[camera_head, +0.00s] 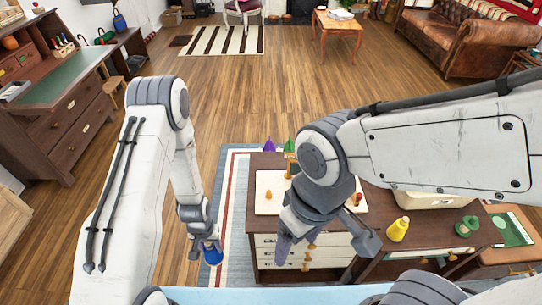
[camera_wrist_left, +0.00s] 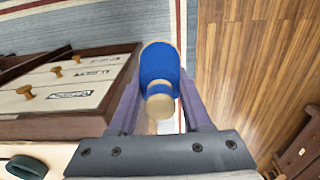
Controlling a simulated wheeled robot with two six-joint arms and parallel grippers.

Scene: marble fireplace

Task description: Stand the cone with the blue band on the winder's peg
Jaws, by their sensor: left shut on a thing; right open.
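My left gripper (camera_head: 207,246) is shut on the blue-banded cone (camera_head: 212,254), held in the air left of the cabinet above the rug. In the left wrist view the cone (camera_wrist_left: 160,72) is blue with pale, wood-coloured ends and sits between the fingers of my left gripper (camera_wrist_left: 160,95). My right gripper (camera_head: 325,243) is open and empty over the cabinet's front. A pale board (camera_head: 272,207) lies on the cabinet top with an orange-brown peg (camera_head: 268,194) standing on it and another (camera_head: 356,198) farther right. My right arm hides part of the board. I cannot tell which peg is the winder's.
A purple cone (camera_head: 270,146) and a green cone (camera_head: 290,144) stand at the cabinet's back. A yellow cone (camera_head: 398,229) and a green object (camera_head: 467,226) stand on the right. The cabinet's drawers (camera_head: 280,250) face me.

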